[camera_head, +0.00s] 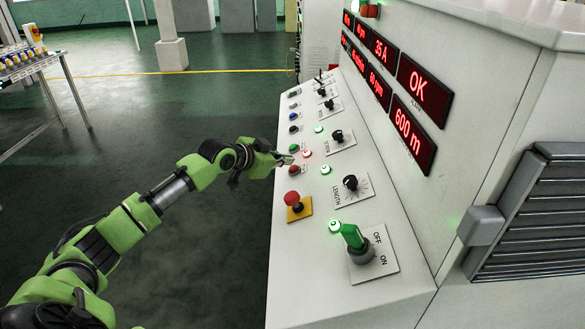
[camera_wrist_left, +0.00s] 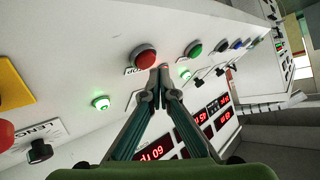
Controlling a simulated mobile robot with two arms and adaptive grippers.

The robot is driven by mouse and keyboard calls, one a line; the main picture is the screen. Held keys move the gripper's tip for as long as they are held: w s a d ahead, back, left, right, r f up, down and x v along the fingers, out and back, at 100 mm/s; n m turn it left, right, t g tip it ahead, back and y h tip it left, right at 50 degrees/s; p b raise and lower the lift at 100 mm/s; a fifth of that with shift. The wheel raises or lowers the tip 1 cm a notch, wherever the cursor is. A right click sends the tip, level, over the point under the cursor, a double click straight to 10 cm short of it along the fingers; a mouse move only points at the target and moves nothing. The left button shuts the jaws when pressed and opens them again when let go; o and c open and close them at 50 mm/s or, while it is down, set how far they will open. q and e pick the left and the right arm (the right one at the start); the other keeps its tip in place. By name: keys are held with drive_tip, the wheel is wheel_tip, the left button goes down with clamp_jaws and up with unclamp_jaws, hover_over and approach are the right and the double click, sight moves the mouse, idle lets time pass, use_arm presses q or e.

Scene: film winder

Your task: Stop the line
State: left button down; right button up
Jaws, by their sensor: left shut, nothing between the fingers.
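The red button (camera_head: 294,170) sits low on the sloping console, below a green button (camera_head: 294,148). In the left wrist view the red button (camera_wrist_left: 145,56) has a partly hidden label ending in "OP". My left gripper (camera_head: 287,160) is shut and empty, with its tips right by the red button. In the left wrist view its tips (camera_wrist_left: 163,70) meet just beside the button's edge; I cannot tell whether they touch it. A red mushroom button (camera_head: 292,198) on a yellow plate is nearer to me. My right gripper is not in view.
The console (camera_head: 310,265) also carries a green-handled OFF/ON switch (camera_head: 352,237), a LENGTH knob (camera_head: 350,183) and lit lamps. Red displays (camera_head: 411,132) read "OK", "600 m" and "35 A". A rack (camera_head: 30,65) stands at left; the green floor between is clear.

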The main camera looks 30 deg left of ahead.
use_arm(q)
drive_tip(key=shift+w+d+f, duration=0.1)
drive_tip(key=shift+d+f, duration=0.05)
drive_tip(key=shift+f, duration=0.15)
drive_tip(key=shift+d+f, duration=0.2)
drive_tip(key=shift+f, duration=0.3)
idle(0.9)
drive_tip(key=shift+a+r+p, duration=0.4)
drive_tip(key=shift+r+p, duration=0.3)
drive_tip(key=shift+r, duration=0.15)
drive_tip(key=shift+s+a+r+p, duration=0.2)
drive_tip(key=shift+r+p, duration=0.3)
drive_tip(key=shift+r, duration=0.1)
drive_tip(key=r, duration=0.1)
drive_tip(key=a+r+p, duration=0.1)
drive_tip(key=s+r+p, duration=0.1)
drive_tip(key=shift+a+r, duration=0.15)
drive_tip(key=shift+a, duration=0.1)
